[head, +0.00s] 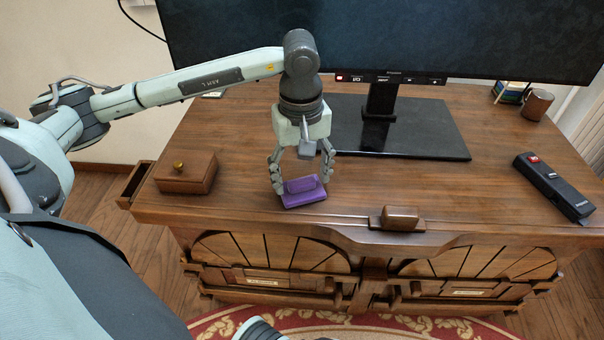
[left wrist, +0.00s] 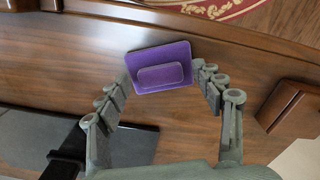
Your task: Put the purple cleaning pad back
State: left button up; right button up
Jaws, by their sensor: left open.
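The purple cleaning pad (head: 303,192) lies on the wooden cabinet top (head: 240,130), near its front edge and left of the middle. It is a flat rectangle with a raised grip on top, and it also shows in the left wrist view (left wrist: 160,68). My left gripper (head: 301,184) points down over the pad with its fingers spread. In the left wrist view the fingertips (left wrist: 162,75) stand on either side of the pad, close to its short edges; I cannot tell if they touch it.
A wooden box with a brass knob (head: 186,172) stands left of the pad, with an open drawer (head: 135,183) beside it. A small wooden block (head: 399,218) sits at the front edge. The monitor (head: 390,40) on its dark base stands behind. A black remote (head: 554,186) lies at right.

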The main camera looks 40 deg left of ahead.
aim_at(301, 182)
pick_arm(q)
jog(key=shift+r, duration=0.2)
notch_tip(301, 182, up, 12)
jog(key=shift+p, duration=0.45)
pick_arm(e)
jog(key=s+d+f+g+h, duration=0.1)
jog(key=s+d+f+g, duration=0.1)
jog(key=s+d, duration=0.2)
jog(key=shift+s+m+g, duration=0.3)
jog(key=shift+s+g, duration=0.1)
jog(key=shift+s, duration=0.05)
